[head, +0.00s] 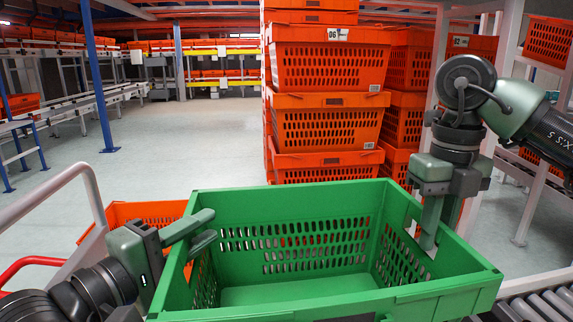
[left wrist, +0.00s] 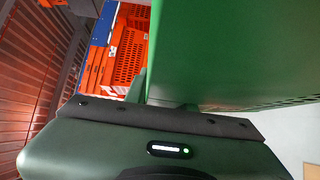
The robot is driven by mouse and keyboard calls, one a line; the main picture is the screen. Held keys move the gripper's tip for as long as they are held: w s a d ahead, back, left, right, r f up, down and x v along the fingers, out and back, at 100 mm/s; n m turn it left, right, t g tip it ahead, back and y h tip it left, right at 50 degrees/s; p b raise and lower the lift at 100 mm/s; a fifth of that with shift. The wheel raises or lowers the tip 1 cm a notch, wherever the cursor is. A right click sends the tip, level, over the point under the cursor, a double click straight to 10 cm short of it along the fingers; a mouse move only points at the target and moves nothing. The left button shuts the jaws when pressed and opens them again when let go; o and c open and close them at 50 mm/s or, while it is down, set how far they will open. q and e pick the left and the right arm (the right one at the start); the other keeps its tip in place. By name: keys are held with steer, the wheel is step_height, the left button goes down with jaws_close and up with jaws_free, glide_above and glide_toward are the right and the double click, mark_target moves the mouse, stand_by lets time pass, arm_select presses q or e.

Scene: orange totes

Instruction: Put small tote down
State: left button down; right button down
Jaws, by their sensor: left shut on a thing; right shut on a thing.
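A green tote (head: 300,196) is in the lower middle of the head view, empty, with slotted walls. My left gripper (head: 203,232) is shut on its left wall, with one finger inside and the rest of the gripper outside. My right gripper (head: 430,232) reaches down from above and is shut on the right wall. In the left wrist view the green tote (left wrist: 230,50) fills the upper right, close against my left gripper (left wrist: 150,92). The underside of the tote is hidden in the head view, so I cannot tell what is below it.
A tall stack of orange totes (head: 328,115) stands behind the green tote. Another orange tote (head: 150,211) sits low behind its left side. A roller conveyor (head: 540,303) is at the lower right. A pale rail (head: 88,185) is at the left. Open floor (head: 190,145) lies at back left.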

mark_target(222, 292)
arm_select(q)
steer(key=shift+s+r, duration=0.2)
steer(key=shift+r, duration=0.15)
arm_select(e)
steer(key=shift+s+d+r, duration=0.1)
steer(key=shift+s+r, duration=0.05)
steer(key=shift+r, duration=0.15)
arm_select(q)
steer(key=shift+w+f, duration=0.1)
steer(key=shift+f, duration=0.05)
arm_select(e)
steer(key=shift+f, duration=0.15)
